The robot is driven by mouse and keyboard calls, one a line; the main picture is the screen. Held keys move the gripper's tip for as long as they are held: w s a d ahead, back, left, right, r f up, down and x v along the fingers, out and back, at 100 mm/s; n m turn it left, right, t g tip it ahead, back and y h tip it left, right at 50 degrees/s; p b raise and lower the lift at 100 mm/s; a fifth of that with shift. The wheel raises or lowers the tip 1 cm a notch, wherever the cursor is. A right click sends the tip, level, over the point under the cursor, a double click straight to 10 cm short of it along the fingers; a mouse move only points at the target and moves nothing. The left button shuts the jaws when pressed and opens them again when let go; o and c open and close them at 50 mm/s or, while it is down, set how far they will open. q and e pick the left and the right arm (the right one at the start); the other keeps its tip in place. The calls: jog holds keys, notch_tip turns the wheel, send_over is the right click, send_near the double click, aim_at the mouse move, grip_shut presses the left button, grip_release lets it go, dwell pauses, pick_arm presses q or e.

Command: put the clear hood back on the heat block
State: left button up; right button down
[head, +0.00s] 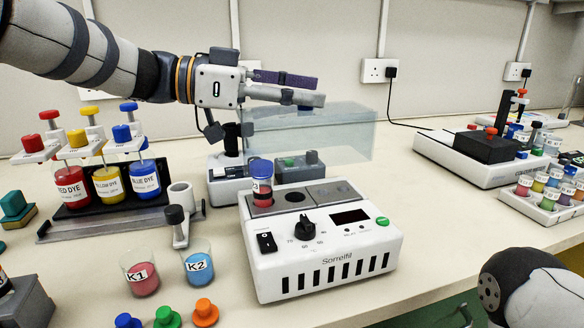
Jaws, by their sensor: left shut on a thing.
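The heat block (325,264) is a white box with a black knob, a dark display and a grey top with wells. A capped vial of red liquid (262,188) stands in its left well. The clear hood (345,138) is a pale bluish see-through box, held in the air above and behind the heat block, apart from it. My left gripper (314,91) reaches in from the left and is shut on the hood at its top. The hood's exact grip point is hard to make out. My right gripper is out of view; only part of my right arm shows at lower right.
A dye rack (60,233) with red, yellow and blue bottles stands at left. Cups K1 (140,275) and K2 (198,267) are front left of the block. A small device (222,187) is behind it. Another white instrument (450,158) is at right.

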pick_arm(q)
notch_tip(320, 180, down, 6)
jog(key=shift+f, duration=0.15)
jog(key=shift+f, duration=0.1)
jog(key=o, duration=1.2)
jog(key=shift+f, duration=0.1)
jog(key=shift+r, duration=0.25)
send_near(300, 136)
jog(key=w, duration=0.1)
jog(key=w+a+f, duration=0.1)
jog(key=w, duration=0.1)
jog(key=w+a+f, duration=0.1)
jog(key=w, duration=0.1)
